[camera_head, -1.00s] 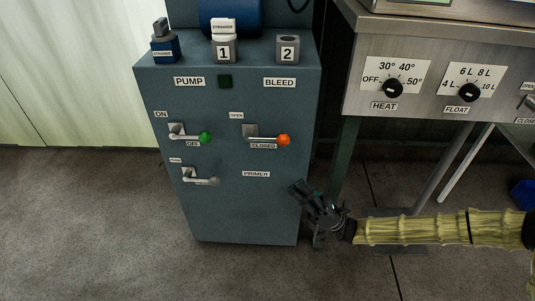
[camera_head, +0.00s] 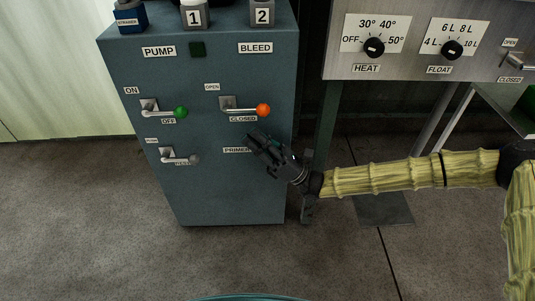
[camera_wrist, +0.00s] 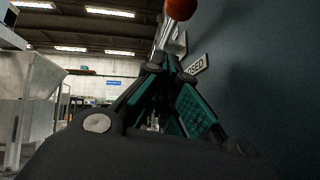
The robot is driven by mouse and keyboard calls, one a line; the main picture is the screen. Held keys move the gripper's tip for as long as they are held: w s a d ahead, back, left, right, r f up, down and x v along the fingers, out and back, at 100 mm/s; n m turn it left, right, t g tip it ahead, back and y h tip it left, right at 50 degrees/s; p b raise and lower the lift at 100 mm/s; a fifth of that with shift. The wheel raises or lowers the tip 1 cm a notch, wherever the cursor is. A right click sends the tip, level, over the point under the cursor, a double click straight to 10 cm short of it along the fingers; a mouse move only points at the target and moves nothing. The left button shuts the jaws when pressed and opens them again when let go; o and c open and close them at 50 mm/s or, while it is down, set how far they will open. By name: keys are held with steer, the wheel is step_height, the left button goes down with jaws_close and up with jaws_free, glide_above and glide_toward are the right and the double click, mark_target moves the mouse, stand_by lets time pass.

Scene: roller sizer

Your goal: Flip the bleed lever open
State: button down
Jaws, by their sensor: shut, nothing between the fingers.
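The bleed lever (camera_head: 243,110) has an orange knob and lies across the cabinet front, pointing right, just above its CLOSED label (camera_head: 243,119). The OPEN label (camera_head: 212,87) is above its pivot. My gripper (camera_head: 254,138) is just below the lever knob, in front of the cabinet, with its fingers pointing up and left. It is shut and empty, apart from the lever. In the wrist view the orange knob (camera_wrist: 181,8) shows at the top, beyond the fingertips (camera_wrist: 168,62), with part of the CLOSED label beside it.
The blue-grey cabinet (camera_head: 225,190) also carries the green-knobbed pump lever (camera_head: 165,110) and a grey-knobbed primer lever (camera_head: 180,157) to the left. A steel panel with heat (camera_head: 374,48) and float (camera_head: 452,50) knobs stands at the right. Open floor lies in front.

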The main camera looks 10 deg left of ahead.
mark_target(247, 110)
steer(key=shift+w+r+b, duration=0.2)
steer(key=shift+r+b, duration=0.15)
steer(key=shift+r, duration=0.55)
steer(key=shift+w+r+b, duration=0.2)
steer(key=shift+r+b, duration=0.1)
steer(key=shift+r, duration=0.55)
steer(key=shift+r, duration=0.1)
